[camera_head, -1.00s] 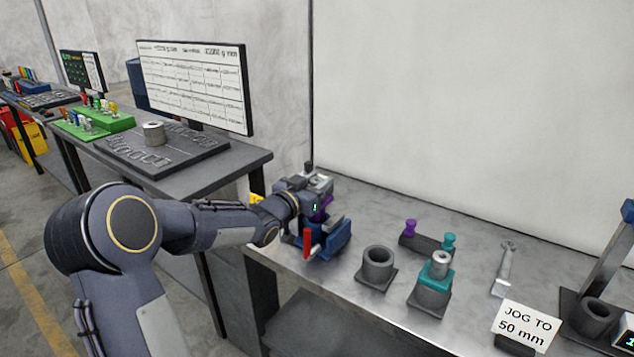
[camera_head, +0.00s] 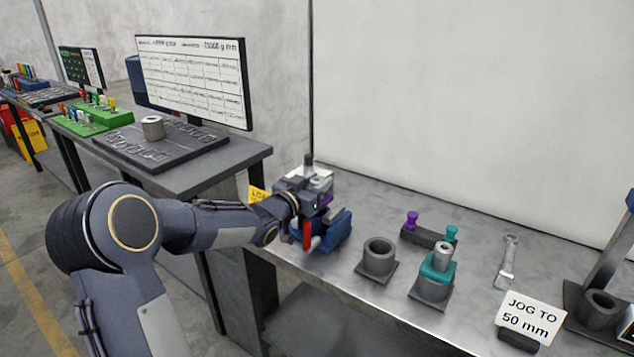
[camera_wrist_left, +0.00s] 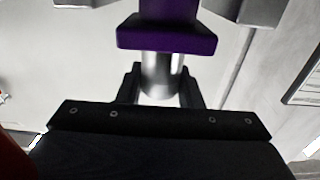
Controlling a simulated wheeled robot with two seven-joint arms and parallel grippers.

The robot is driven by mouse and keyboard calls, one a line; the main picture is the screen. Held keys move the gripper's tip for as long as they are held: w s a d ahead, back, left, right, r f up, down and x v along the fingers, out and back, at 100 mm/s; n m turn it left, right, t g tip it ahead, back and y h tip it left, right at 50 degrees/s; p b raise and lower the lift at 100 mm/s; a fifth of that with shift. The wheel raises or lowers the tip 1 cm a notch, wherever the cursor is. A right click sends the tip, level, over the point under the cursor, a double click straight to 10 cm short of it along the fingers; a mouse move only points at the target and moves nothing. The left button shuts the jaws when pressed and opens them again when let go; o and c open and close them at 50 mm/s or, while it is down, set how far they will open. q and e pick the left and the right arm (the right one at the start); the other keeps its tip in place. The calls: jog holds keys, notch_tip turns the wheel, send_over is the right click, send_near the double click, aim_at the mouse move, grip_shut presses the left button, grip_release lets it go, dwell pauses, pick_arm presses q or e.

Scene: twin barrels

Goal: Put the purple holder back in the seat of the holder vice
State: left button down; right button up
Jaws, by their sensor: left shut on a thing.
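My left gripper (camera_head: 314,192) is shut on the purple holder (camera_head: 326,200) and holds it at the holder vice. The vice (camera_head: 336,232) is blue with a red handle (camera_head: 307,232) and stands at the left end of the bench. In the left wrist view the holder's purple collar (camera_wrist_left: 167,36) is at the top centre, with a silver round part (camera_wrist_left: 162,80) below it. That part's lower end is between two dark uprights, behind a dark bar with screws (camera_wrist_left: 160,121). Whether it touches the seat is hidden. My right gripper is not in view.
Right of the vice stand an empty grey socket (camera_head: 379,258) and another socket with a teal holder (camera_head: 437,268). Behind them is a rack (camera_head: 428,237) with purple and teal pieces. A wrench-like tool (camera_head: 507,262) and a sign (camera_head: 530,318) are farther right.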

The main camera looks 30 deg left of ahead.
pick_arm(q)
jog(key=shift+r, duration=0.15)
jog(key=shift+r+p, duration=1.1)
jog(key=shift+r, duration=0.25)
dwell(1.4)
jog(key=shift+f+b, duration=1.6)
jog(key=shift+b, duration=0.05)
